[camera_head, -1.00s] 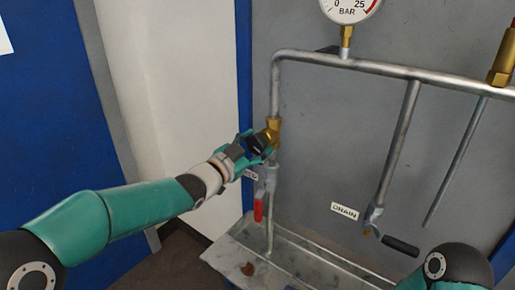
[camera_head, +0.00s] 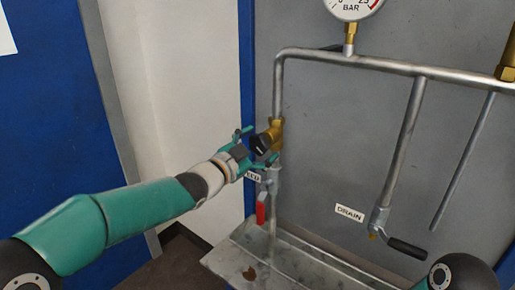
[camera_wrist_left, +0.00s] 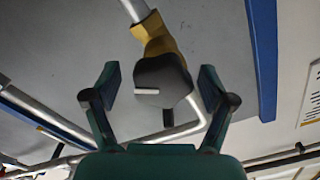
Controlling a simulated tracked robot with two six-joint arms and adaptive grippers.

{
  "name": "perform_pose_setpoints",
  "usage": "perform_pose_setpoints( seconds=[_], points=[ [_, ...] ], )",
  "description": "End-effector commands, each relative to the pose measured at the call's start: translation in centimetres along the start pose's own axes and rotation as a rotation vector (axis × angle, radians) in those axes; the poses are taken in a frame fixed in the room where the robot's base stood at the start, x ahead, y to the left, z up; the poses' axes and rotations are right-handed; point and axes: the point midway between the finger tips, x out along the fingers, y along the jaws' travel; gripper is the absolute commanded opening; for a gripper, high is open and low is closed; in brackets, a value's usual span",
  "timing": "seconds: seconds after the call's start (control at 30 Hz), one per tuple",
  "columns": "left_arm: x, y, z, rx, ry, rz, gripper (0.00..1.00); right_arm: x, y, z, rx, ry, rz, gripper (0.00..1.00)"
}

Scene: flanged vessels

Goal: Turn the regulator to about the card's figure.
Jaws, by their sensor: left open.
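The regulator is a brass body (camera_head: 275,131) with a black knob (camera_head: 261,144) on the left vertical pipe. In the left wrist view the black knob (camera_wrist_left: 162,82) carries a short white mark, and the brass body (camera_wrist_left: 156,35) is behind it. My left gripper (camera_head: 252,147) is open at the knob. In the wrist view its fingers (camera_wrist_left: 158,90) stand on either side of the knob, with gaps on both sides. The gauge (camera_head: 352,5), marked BAR with 25 at its red end, is cut off at the top, and its needle is out of view. I see no readable card.
A red-handled valve (camera_head: 261,208) hangs just below the regulator. A black-handled drain valve (camera_head: 405,247) is at the right by the DRAIN label (camera_head: 349,214). A metal tray (camera_head: 228,262) lies below. Pipes (camera_head: 390,68) run across the grey panel.

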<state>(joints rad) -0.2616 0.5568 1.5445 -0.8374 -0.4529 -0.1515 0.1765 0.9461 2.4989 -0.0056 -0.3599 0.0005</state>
Motion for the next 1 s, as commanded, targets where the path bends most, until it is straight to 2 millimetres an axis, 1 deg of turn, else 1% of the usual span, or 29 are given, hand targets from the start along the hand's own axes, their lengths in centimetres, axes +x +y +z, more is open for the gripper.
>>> perform_pose_setpoints(
  seconds=[0.17, 0.27, 0.5, 0.6, 0.7, 0.83, 1.0],
  points=[
    [-1.1, -0.1, 0.0, 0.000, 0.000, -0.001, 0.83, 0.0, 0.0, 0.0, 0.000, 0.000, 0.000, 0.40],
    [-2.5, -0.1, 0.1, -0.001, -0.001, -0.001, 0.83, 0.0, 0.0, 0.0, 0.000, 0.000, 0.000, 0.40],
    [-7.4, -0.1, 0.1, -0.001, -0.001, -0.002, 0.83, 0.0, 0.0, 0.0, 0.000, 0.000, 0.000, 0.40],
    [-9.2, 0.0, 0.1, -0.001, -0.001, -0.002, 0.83, 0.0, 0.0, 0.0, 0.000, 0.000, 0.000, 0.40],
    [-10.6, 0.0, 0.1, 0.000, -0.001, -0.001, 0.83, 0.0, 0.0, 0.0, 0.000, 0.000, 0.000, 0.40],
    [-11.7, 0.1, 0.1, 0.000, -0.001, 0.000, 0.83, 0.0, 0.0, 0.0, 0.000, 0.000, 0.000, 0.40],
    [-12.1, 0.1, 0.1, -0.001, 0.000, 0.000, 0.83, 0.0, 0.0, 0.0, 0.000, 0.000, 0.000, 0.40]
  ],
)
